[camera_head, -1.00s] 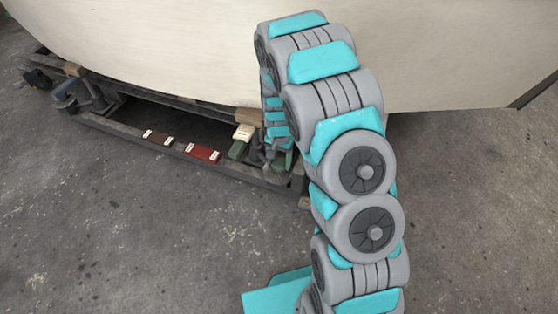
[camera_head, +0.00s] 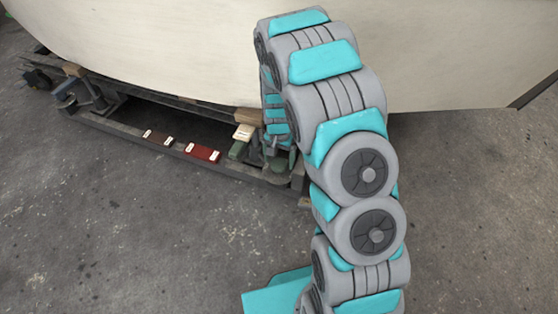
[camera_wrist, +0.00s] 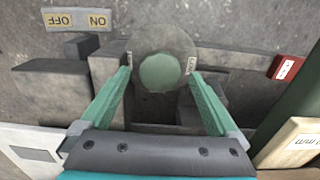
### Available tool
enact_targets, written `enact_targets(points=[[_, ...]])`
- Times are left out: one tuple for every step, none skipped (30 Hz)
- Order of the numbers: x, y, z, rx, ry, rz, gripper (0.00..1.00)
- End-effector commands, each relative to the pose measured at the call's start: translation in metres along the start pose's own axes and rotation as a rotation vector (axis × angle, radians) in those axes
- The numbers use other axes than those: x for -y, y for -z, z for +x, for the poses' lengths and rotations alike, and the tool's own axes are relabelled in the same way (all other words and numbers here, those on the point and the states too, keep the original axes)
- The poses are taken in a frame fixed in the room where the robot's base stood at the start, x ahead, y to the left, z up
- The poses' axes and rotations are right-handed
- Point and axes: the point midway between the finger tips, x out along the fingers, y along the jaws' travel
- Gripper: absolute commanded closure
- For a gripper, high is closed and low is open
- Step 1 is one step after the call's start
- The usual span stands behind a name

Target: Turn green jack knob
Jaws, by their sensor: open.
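The green jack knob (camera_wrist: 158,73) is a round green cap in the middle of the wrist view, with a greyish see-through disc (camera_wrist: 165,42) around it. My gripper (camera_wrist: 160,70) is open, with one green finger on each side of the knob. The fingertips are near the disc's left and right edges, and I cannot tell whether they touch anything. In the head view my gripper is down by the right end of the frame under the hull, largely hidden by my arm. The knob cannot be made out there.
A dark frame (camera_head: 130,131) lies under the pale hull (camera_head: 180,55). An ON/OFF label (camera_wrist: 78,19) lies upper left in the wrist view. Open concrete floor (camera_head: 120,230) is in front.

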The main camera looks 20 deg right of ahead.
Motion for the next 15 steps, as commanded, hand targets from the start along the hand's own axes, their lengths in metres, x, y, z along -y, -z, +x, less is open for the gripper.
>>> enact_targets(points=[[0.001, 0.001, -0.007, -0.004, 0.002, 0.0, 0.04], [0.001, 0.001, -0.011, -0.005, 0.003, 0.0, 0.04], [0.001, 0.002, -0.017, -0.006, 0.003, 0.0, 0.04], [0.001, 0.002, -0.022, -0.006, 0.003, 0.0, 0.04], [0.001, 0.001, -0.027, -0.005, 0.003, 0.0, 0.04], [0.0, 0.001, -0.033, -0.003, 0.002, 0.0, 0.04], [0.0, 0.001, -0.038, -0.002, 0.001, 0.001, 0.04], [0.0, 0.001, -0.043, -0.002, 0.001, 0.001, 0.04], [0.0, 0.001, -0.049, -0.003, 0.002, 0.001, 0.04], [0.0, 0.001, -0.053, -0.004, 0.002, 0.001, 0.04], [0.0, 0.001, -0.057, -0.004, 0.002, 0.001, 0.04], [0.0, 0.001, -0.061, -0.003, 0.002, 0.001, 0.04], [0.0, 0.0, -0.064, -0.002, 0.001, 0.001, 0.04], [0.0, 0.0, -0.066, -0.001, 0.0, 0.001, 0.04], [0.0, 0.0, -0.067, 0.0, 0.0, 0.001, 0.04]])
